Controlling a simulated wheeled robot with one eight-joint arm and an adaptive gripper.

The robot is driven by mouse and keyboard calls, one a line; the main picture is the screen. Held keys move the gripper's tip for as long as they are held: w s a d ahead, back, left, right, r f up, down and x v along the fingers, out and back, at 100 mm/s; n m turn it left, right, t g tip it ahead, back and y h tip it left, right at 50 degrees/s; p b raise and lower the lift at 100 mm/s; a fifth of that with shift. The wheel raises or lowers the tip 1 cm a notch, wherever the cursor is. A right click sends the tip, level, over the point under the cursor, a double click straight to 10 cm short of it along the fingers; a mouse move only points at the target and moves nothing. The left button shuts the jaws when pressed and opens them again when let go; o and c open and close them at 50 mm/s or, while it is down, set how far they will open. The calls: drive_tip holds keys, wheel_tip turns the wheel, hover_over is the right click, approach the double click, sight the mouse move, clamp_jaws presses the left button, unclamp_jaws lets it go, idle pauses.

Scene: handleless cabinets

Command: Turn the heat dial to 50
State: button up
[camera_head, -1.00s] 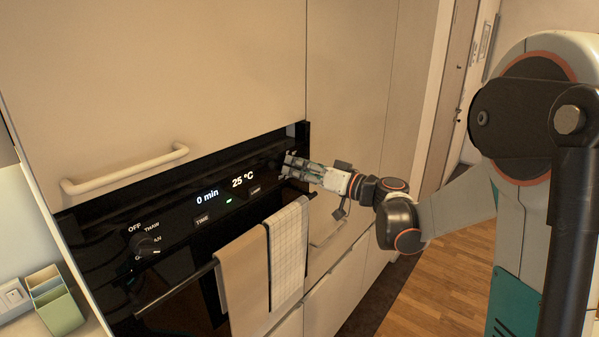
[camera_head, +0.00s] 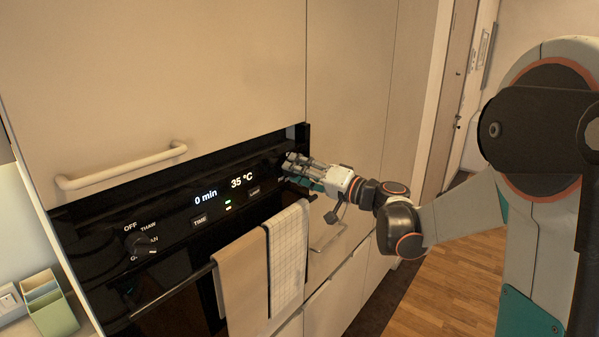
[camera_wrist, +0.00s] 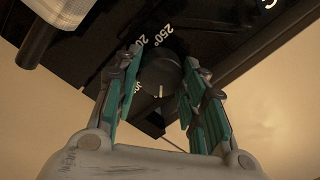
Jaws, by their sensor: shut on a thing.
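The heat dial (camera_wrist: 160,78) is a dark round knob at the right end of the black oven panel (camera_head: 178,208). In the wrist view it sits between the two teal-padded fingers of my gripper (camera_wrist: 158,88), with a pale pointer mark and printed numbers such as 250° around it. My gripper (camera_head: 292,168) is shut on the dial; in the head view its fingers hide the dial. The panel display (camera_head: 242,180) reads 35 °C, beside 0 min.
Another knob (camera_head: 146,245), marked OFF and THAW, is at the panel's left. A beige towel (camera_head: 242,275) and a checked towel (camera_head: 287,255) hang on the oven's bar below. A curved handle (camera_head: 120,168) sticks out above.

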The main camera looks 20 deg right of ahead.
drive_tip(key=o, duration=1.1)
drive_tip(key=v, duration=1.2)
drive_tip(key=shift+f, duration=0.1)
